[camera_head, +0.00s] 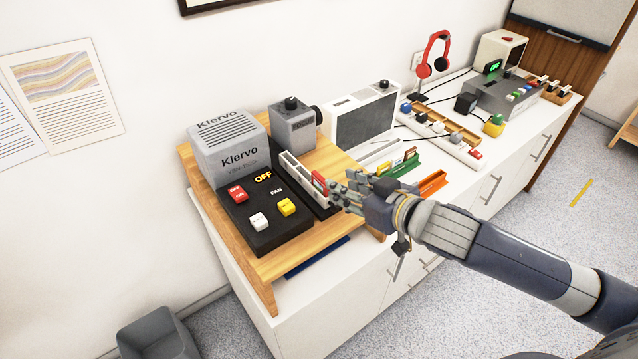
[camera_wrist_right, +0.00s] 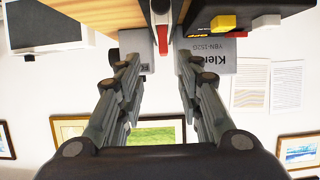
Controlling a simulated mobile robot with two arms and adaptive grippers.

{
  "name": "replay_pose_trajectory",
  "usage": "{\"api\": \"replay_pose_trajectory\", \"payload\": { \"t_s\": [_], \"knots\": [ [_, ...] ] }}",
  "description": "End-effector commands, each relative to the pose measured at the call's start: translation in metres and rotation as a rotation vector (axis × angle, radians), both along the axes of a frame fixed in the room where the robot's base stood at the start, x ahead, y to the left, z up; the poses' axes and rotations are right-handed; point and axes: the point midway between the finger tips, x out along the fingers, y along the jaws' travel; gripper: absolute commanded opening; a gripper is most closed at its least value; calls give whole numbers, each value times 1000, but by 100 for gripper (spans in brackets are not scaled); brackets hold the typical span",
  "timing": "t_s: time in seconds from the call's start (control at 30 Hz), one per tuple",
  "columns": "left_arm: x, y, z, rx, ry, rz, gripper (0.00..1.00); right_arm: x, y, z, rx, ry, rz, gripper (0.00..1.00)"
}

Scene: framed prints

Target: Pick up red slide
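The red slide (camera_head: 319,183) sits at the front end of a narrow white-and-dark slider unit (camera_head: 296,172) on the wooden stand. My right gripper (camera_head: 337,190) is at the slide, coming from the right. In the right wrist view the gripper (camera_wrist_right: 158,62) has its two fingers apart, and the red slide (camera_wrist_right: 163,42) shows in the gap between them, a little beyond the tips. I cannot tell whether a finger touches it. My left gripper is out of view.
Left of the slide is a black panel with red, white and yellow buttons (camera_head: 287,207) and a grey Klervo box (camera_head: 229,146). Green (camera_head: 402,165) and orange (camera_head: 432,182) holders stand to the right. Red headphones (camera_head: 434,52) stand farther back. Wooden stand's front edge (camera_head: 270,299) is near.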

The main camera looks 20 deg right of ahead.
Motion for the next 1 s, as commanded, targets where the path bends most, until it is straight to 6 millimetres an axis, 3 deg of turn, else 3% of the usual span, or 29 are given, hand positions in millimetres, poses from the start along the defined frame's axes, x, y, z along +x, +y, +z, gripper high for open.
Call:
{"api": "replay_pose_trajectory", "payload": {
  "t_s": [0.7, 1.0],
  "knots": [
    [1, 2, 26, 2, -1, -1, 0, 58, 27, -30, 0, 0, -2, 33],
    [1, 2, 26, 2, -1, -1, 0, 61, 29, -34, -2, 0, -1, 33]
  ]
}}
